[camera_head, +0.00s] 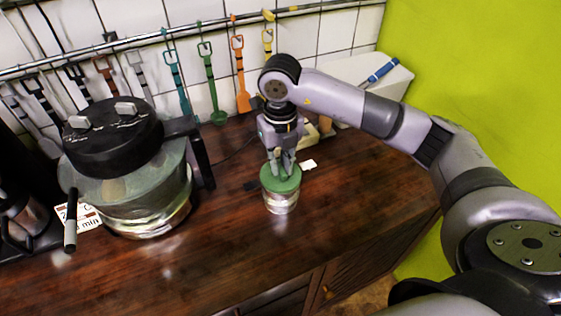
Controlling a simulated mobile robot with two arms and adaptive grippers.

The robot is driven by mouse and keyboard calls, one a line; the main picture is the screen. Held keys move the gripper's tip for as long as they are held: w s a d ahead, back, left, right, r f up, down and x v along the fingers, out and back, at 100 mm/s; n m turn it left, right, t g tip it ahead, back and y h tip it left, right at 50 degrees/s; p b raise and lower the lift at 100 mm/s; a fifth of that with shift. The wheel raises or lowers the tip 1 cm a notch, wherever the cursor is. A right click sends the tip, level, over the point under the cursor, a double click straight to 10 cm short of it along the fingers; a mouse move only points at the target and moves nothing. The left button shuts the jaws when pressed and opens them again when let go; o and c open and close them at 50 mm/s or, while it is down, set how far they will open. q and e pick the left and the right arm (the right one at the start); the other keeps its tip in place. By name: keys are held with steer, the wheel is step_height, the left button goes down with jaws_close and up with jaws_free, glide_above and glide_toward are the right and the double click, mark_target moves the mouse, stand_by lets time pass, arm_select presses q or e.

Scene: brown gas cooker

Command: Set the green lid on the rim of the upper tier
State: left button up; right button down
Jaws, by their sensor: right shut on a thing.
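The green lid (281,181) is round and shows in the head view near the middle of the counter. My right gripper (283,170) comes down on it from above, with its fingers shut on the top of the lid. Directly below the lid is a small clear round container (281,203), upright on the counter, which I take to be the upper tier. The lid covers its rim and looks about level. I cannot tell whether lid and rim touch or a small gap is between them. My left gripper is not in view.
A large glass pot (135,200) with a black lid (113,138) stands at the left. Several coloured utensils hang from a rail behind. A white card (308,165) lies just right of the container. The wooden counter (240,240) in front is clear.

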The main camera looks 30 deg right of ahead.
steer(key=c, duration=1.5)
jaws_free()
steer(key=shift+c, duration=0.2)
step_height(320, 180, up, 12)
